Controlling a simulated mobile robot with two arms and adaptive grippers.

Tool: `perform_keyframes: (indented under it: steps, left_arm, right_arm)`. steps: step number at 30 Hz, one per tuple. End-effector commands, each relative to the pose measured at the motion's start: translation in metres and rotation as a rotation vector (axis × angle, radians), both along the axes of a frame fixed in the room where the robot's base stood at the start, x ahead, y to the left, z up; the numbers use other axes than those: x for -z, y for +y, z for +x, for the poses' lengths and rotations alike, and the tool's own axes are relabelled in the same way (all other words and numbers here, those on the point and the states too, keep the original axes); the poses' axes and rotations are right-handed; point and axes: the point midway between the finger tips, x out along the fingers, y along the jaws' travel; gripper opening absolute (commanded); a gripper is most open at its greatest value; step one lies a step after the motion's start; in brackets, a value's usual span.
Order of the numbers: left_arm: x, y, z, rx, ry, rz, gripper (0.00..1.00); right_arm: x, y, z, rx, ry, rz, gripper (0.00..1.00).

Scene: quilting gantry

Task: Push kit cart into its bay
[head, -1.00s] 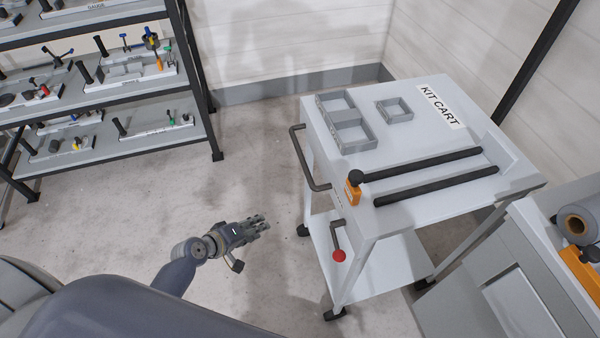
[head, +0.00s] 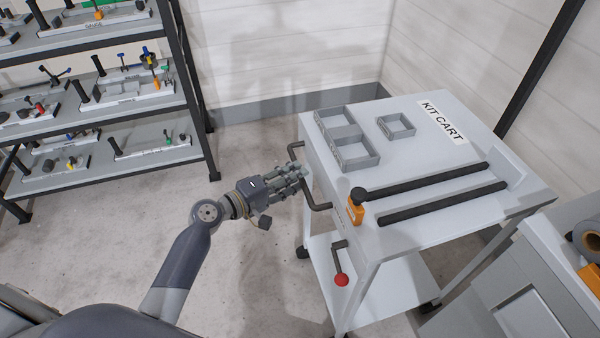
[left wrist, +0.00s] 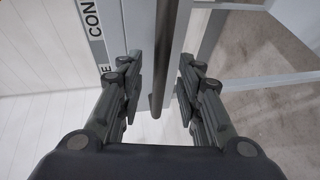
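The kit cart (head: 440,195) is a light grey two-level trolley with a "KIT CART" label, standing at the right in the head view. Its dark push handle (head: 316,207) is on its left side. A crank with a red knob (head: 341,280) hangs below the top. My left gripper (head: 300,173) is at the handle in the head view. In the left wrist view its fingers (left wrist: 160,88) are spread, with the dark handle bar (left wrist: 163,50) running between them. The fingers appear apart from the bar. My right gripper is in neither view.
Grey trays (head: 347,140) and two black rails (head: 440,200) are on the cart top. A tool shelf (head: 100,100) stands at the left. A grey cabinet (head: 530,285) is close at the cart's right. The floor (head: 120,230) between shelf and cart is clear.

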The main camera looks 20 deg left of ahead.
Motion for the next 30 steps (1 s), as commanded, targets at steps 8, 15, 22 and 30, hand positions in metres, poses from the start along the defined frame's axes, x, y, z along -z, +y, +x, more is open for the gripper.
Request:
perform_keyframes:
  steps: [8, 15, 22, 30]
  left_arm:
    - [0.005, -0.013, 0.021, -0.001, -0.001, 0.001, 0.33]
    - [0.006, -0.014, 0.022, -0.001, 0.0, 0.001, 0.33]
    - [0.006, -0.014, 0.022, -0.001, 0.0, 0.001, 0.0]
    - [0.005, -0.017, 0.024, 0.0, -0.001, 0.001, 0.0]
  right_arm:
    - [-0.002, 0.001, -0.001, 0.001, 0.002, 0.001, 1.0]
    - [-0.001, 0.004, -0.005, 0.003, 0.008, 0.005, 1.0]
    - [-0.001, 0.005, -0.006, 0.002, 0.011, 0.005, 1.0]
    - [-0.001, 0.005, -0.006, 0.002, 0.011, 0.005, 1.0]
